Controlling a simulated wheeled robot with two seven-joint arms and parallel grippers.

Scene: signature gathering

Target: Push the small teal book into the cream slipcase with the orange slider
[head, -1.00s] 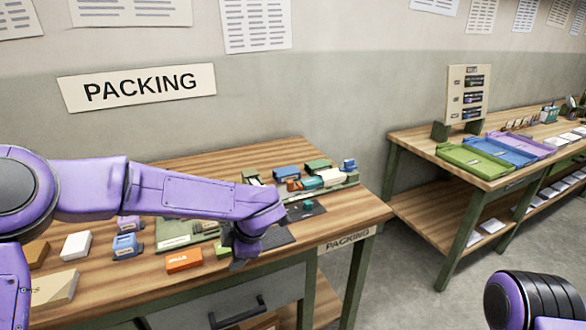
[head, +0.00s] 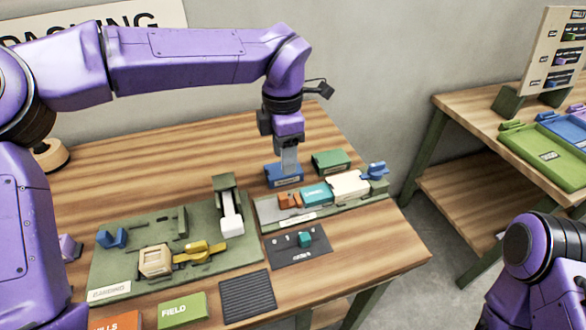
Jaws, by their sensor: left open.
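The small teal book (head: 316,194) lies on a grey-green board (head: 268,214) at the right of the packing table. The cream slipcase (head: 350,186) stands just right of it on the same board. The orange slider (head: 289,200) is at the book's left end. My left gripper (head: 289,168) points down, open, behind and above the slider, over or at a blue block (head: 283,178). I cannot tell whether it touches that block. The gripper's fingers overlap in this view. My right gripper is out of view.
A blue part (head: 376,171) is at the slipcase's right end. A green block (head: 332,161) stands behind. A dark pad with a teal piece (head: 305,239) lies in front. A larger green board (head: 110,270) with yellow parts is to the left.

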